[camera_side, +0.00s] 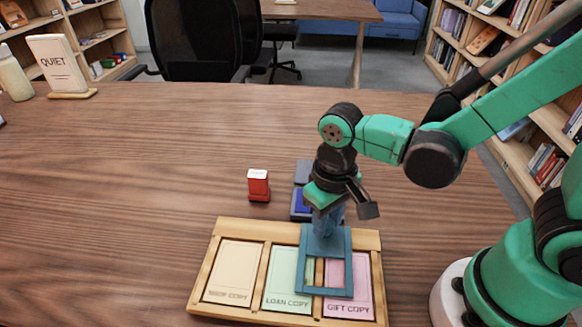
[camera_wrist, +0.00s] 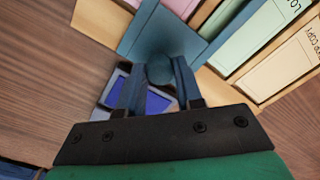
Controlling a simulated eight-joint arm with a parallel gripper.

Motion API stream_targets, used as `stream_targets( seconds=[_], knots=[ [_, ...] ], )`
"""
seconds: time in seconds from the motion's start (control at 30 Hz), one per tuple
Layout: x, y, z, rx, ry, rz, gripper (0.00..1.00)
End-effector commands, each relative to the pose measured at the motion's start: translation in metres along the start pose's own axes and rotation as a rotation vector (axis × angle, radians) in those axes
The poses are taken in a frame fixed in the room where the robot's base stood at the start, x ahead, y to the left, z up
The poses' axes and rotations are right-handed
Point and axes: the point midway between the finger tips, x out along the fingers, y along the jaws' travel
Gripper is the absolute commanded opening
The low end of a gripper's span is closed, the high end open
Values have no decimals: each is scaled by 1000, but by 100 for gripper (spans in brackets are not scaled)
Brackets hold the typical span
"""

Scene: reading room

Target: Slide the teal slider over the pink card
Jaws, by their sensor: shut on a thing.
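The teal slider (camera_side: 348,262) is a flat open square frame with a knob. It sits over the divider between the green LOAN COPY card (camera_side: 281,275) and the pink GIFT COPY card (camera_side: 363,280), overlapping the right part of the green and the left part of the pink. The cards lie in a wooden tray (camera_side: 232,228). My gripper (camera_side: 326,212) is above the slider's back edge, shut on its knob. In the wrist view, the fingers (camera_wrist: 158,80) clasp the round knob, and the slider (camera_wrist: 138,35) extends beyond it. The arm partly hides the tray's back edge.
A cream card (camera_side: 231,270) fills the tray's left slot. A blue ink pad (camera_side: 301,204) stands close behind the tray, partly hidden by my gripper. A red stamp (camera_side: 258,186) stands left of it. A QUIET sign (camera_side: 60,62) is far left.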

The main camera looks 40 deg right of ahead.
Motion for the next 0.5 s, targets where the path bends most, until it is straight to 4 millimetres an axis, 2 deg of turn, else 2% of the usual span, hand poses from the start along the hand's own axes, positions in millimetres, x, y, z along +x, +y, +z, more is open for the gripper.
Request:
stream_targets(
  seconds=[0.1,0.2,0.5],
  knots=[
    [0,16,16,3,0,0,0],
    [0,22,23,1,0,0,0],
    [1,25,26,-1,-1,1,0]
  ],
)
